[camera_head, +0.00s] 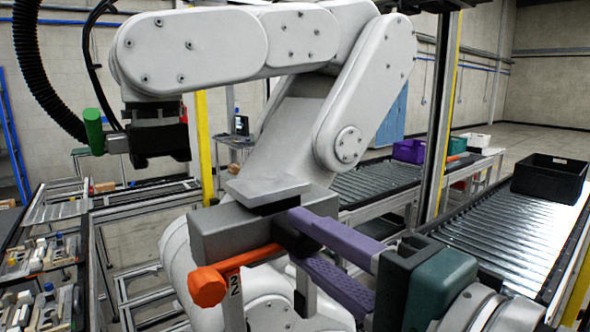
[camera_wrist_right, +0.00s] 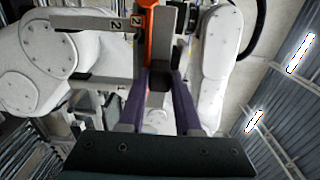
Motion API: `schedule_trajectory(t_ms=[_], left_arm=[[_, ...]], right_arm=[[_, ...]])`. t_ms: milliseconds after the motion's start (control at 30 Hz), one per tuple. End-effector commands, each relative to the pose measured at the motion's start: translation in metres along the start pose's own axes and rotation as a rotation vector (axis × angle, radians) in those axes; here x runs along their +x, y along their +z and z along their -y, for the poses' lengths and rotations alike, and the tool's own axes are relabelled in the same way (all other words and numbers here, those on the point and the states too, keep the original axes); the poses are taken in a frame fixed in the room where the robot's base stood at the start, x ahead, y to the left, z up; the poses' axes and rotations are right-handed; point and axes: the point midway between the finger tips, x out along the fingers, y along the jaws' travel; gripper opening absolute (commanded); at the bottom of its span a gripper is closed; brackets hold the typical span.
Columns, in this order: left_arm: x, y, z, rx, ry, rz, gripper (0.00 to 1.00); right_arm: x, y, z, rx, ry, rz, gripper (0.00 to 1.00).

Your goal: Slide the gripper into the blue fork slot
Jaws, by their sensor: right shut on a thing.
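The gripper tool is a grey block (camera_head: 228,232) with a dark part and an orange round-ended bar (camera_head: 207,287). A plate on it carries the number 2. My right gripper (camera_head: 300,239), with purple fingers, is shut on the tool's dark part and holds it in front of a white robot arm. In the right wrist view, the fingers (camera_wrist_right: 160,80) lie on both sides of the dark block (camera_wrist_right: 158,97), with the orange bar (camera_wrist_right: 147,45) beyond. I cannot make out a blue fork slot in either view. My left gripper is not in view.
The large white robot arm (camera_head: 190,45) stands close behind the tool; a green-ended tool (camera_head: 94,131) hangs at its end. A roller conveyor (camera_head: 500,230) with a black crate (camera_head: 550,178) runs at right. Trays of small parts (camera_head: 38,265) stand at left.

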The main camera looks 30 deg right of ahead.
Motion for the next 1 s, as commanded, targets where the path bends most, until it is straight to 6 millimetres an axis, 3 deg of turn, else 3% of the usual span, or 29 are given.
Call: schedule_trajectory(t_ms=[400,867,933,1000], left_arm=[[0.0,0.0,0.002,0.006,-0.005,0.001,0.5],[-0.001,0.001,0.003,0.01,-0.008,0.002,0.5],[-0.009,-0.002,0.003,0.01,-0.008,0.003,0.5],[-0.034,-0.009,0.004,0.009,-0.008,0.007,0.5]], right_arm=[[-0.047,0.013,0.039,0.023,-0.025,-0.174,0.0],[-0.042,0.014,0.053,0.022,-0.02,-0.417,0.0],[-0.04,0.014,0.065,0.022,-0.018,-0.472,0.0],[-0.04,0.013,0.094,0.019,-0.018,-0.506,0.0]])
